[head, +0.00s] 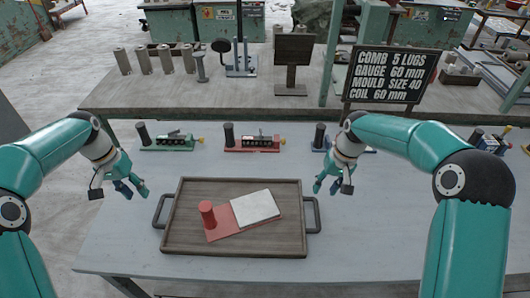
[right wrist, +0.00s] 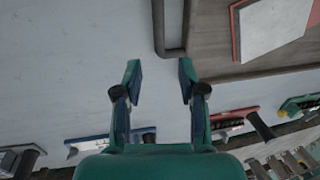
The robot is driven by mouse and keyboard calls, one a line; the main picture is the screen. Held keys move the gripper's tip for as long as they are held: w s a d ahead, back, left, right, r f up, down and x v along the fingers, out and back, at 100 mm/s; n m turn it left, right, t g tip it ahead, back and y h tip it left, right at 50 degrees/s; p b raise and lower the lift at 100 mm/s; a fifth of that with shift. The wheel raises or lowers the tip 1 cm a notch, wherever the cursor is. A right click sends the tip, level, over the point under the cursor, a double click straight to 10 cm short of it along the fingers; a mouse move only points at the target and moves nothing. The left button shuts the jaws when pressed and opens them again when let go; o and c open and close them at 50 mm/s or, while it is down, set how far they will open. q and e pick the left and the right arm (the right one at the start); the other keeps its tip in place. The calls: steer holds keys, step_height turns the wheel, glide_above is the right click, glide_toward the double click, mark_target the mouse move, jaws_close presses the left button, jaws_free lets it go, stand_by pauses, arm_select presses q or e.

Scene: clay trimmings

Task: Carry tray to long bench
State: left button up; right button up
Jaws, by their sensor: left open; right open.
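A brown wooden tray (head: 180,238) with dark side handles lies on the pale bench top (head: 105,262). On it are a red base with an upright red cylinder (head: 208,213) and a white slab (head: 256,206). My left gripper (head: 133,190) is open and empty above the bench, up and left of the tray's left handle (head: 161,212). My right gripper (head: 329,186) is open and empty, above the tray's right handle (head: 313,214). In the right wrist view, the open fingers (right wrist: 160,82) are apart from the handle (right wrist: 170,28) and the tray's edge (right wrist: 275,68).
Several small fixtures with dark cylinders, including a red one (head: 252,141) and a green one (head: 168,140), line the bench's back. A raised shelf behind holds metal cylinders (head: 143,60), a stand and a lettered black sign (head: 388,75). The bench is clear left of the tray.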

steer(key=r, duration=0.3)
steer(key=shift+d+r, duration=0.3)
steer(key=shift+s+f, duration=0.1)
